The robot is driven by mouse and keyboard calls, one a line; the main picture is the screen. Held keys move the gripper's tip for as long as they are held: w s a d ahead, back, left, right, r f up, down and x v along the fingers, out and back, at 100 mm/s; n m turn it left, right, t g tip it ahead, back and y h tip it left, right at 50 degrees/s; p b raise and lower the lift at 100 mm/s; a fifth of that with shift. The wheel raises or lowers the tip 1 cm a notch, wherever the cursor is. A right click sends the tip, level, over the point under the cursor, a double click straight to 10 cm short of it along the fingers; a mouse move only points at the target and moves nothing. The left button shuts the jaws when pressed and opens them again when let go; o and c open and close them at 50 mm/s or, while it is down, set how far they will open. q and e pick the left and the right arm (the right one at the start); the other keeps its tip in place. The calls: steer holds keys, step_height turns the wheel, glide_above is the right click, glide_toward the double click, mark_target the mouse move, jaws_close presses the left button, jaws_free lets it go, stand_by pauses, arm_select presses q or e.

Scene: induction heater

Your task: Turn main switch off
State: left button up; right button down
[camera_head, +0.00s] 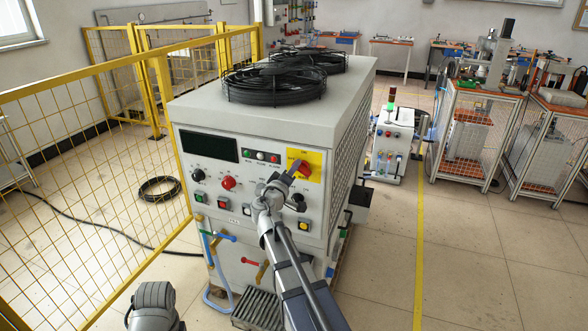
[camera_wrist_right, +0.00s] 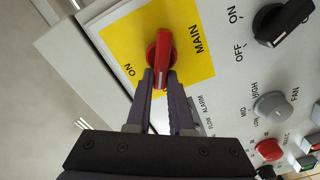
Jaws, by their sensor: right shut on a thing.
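The main switch is a red rotary knob (camera_head: 304,170) on a yellow plate (camera_head: 317,158) at the upper right of the heater's front panel. In the right wrist view the red knob (camera_wrist_right: 160,45) sits on the yellow plate (camera_wrist_right: 191,62), marked MAIN and ON; no OFF mark is readable there. The white line on its handle points toward my gripper. My right gripper (camera_head: 294,168), with purple fingers (camera_wrist_right: 160,77), is shut on the lower end of the handle. The fingers partly cover it.
The heater cabinet (camera_head: 340,90) carries two black fans on top. Other knobs and buttons, such as a red knob (camera_head: 228,183), lie left of and below the switch. A yellow mesh fence (camera_head: 75,150) stands at the left. The floor at the right (camera_head: 480,260) is clear.

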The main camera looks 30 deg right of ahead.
steer(key=c, duration=0.9)
jaws_free()
steer(key=shift+o, duration=0.5)
steer(key=shift+d+f, duration=0.1)
steer(key=v, duration=0.7)
steer(key=shift+s+a, duration=0.2)
steer(key=shift+a, duration=0.15)
